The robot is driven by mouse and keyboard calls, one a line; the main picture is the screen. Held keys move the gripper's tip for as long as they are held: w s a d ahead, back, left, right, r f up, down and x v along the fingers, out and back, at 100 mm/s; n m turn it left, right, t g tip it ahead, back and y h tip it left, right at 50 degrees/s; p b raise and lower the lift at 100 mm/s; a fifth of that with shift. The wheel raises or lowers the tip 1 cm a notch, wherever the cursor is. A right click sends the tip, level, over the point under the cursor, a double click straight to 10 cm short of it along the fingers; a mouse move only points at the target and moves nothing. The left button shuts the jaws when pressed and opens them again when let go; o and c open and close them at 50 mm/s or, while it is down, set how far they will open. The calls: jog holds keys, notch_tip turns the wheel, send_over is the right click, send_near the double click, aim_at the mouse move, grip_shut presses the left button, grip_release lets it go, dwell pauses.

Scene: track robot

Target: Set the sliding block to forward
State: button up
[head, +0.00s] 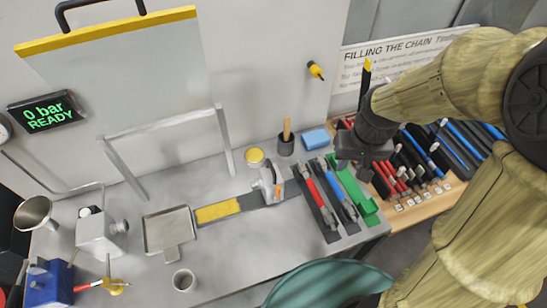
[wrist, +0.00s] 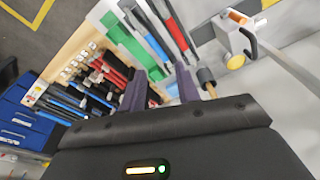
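The sliding block (head: 268,184) is a grey-white piece with an orange part. It sits on a dark rail (head: 289,191) on the bench, to the right of the rail's yellow stretch (head: 217,211). What I take to be the same block shows at the top right of the wrist view (wrist: 238,38), with a dark curved handle and an orange top. My gripper (head: 362,166) is to the right of the block, over the tool trays and apart from it. In the wrist view my gripper (wrist: 158,88) has its two fingers spread with nothing held between them.
Red and blue tools (head: 318,195) and a green tray (head: 352,190) lie right of the block. A wooden rack (head: 430,205) of several handles is farther right. A dark cup (head: 285,146), a blue sponge (head: 316,139) and a yellow-topped can (head: 255,157) stand behind. A metal pan (head: 168,230) is left.

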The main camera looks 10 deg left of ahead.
jog(key=w+a+r+n+g+p, duration=0.15)
jog(key=w+a+r, duration=0.25)
jog(key=a, duration=0.4)
notch_tip(320, 180, up, 5)
jog(key=n+g+y+p, duration=0.1)
jog(key=n+g+p, duration=0.1)
jog(key=n, duration=0.1)
send_over(272, 167)
jog(key=w+d, duration=0.2)
jog(key=d, duration=0.1)
jog(key=shift+d+f+t, duration=0.15)
jog(key=shift+f+t, duration=0.1)
jog(key=a+f+p, duration=0.1)
jog(key=f, duration=0.4)
jog(key=s+a+f, duration=0.1)
jog(key=f, duration=0.5)
jog(key=a+f+p, duration=0.1)
jog(key=f, duration=0.5)
jog(key=shift+s+p, duration=0.35)
grip_shut()
